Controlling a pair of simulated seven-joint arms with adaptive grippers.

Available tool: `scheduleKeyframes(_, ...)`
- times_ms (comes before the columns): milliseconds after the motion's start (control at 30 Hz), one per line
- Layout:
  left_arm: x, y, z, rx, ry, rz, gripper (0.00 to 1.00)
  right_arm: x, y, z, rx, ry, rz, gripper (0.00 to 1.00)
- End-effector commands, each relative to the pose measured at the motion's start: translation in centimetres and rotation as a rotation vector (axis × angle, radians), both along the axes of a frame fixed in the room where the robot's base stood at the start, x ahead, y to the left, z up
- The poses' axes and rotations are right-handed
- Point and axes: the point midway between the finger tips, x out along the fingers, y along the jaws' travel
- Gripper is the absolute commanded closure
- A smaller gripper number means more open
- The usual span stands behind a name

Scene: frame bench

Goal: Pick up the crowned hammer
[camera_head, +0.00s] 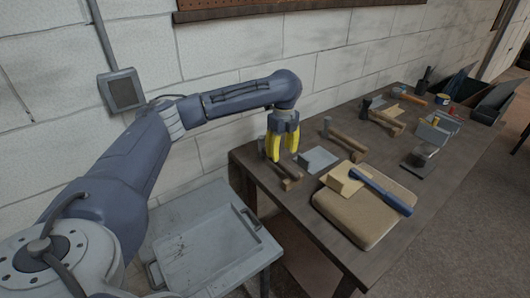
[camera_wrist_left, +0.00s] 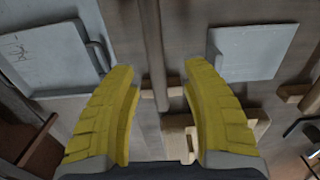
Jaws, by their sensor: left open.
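My left gripper (camera_head: 283,158) is open, its yellow fingers pointing down over the near left end of the dark workbench (camera_head: 440,160). A wooden tool with a blocky end (camera_head: 291,184) lies just below and beside the fingers, partly hidden by them. In the left wrist view, the fingers (camera_wrist_left: 162,100) stand apart with pale wooden parts (camera_wrist_left: 190,135) between and below them; nothing is gripped. A hammer with a wooden handle (camera_head: 347,140) lies farther back, and another wooden-handled tool (camera_head: 386,121) beyond it. I cannot tell which one is the crowned hammer. My right gripper is not in view.
A grey plate (camera_head: 318,160) lies right of the gripper. A tan pad (camera_head: 350,222) carries a wooden block (camera_head: 343,180) and a blue bar (camera_head: 382,193). A grey tray (camera_head: 205,250) stands lower left. Several tools and bins fill the far end.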

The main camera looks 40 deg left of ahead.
Motion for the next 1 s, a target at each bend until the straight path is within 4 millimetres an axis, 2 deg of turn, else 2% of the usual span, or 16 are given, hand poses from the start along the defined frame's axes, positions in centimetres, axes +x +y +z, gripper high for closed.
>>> scheduleKeyframes(167,-0.1,0.0,-0.8,0.000,0.002,0.001,0.53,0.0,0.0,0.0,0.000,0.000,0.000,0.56)
scheduleKeyframes(600,-0.4,0.5,-5.1,0.000,0.001,0.001,0.53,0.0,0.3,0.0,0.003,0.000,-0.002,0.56)
scheduleKeyframes(967,-0.4,0.5,-5.4,0.000,0.000,0.001,0.53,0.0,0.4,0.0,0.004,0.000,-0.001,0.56)
scheduleKeyframes(1000,-0.4,0.5,-5.4,0.000,0.000,0.001,0.57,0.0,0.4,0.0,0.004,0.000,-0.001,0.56)
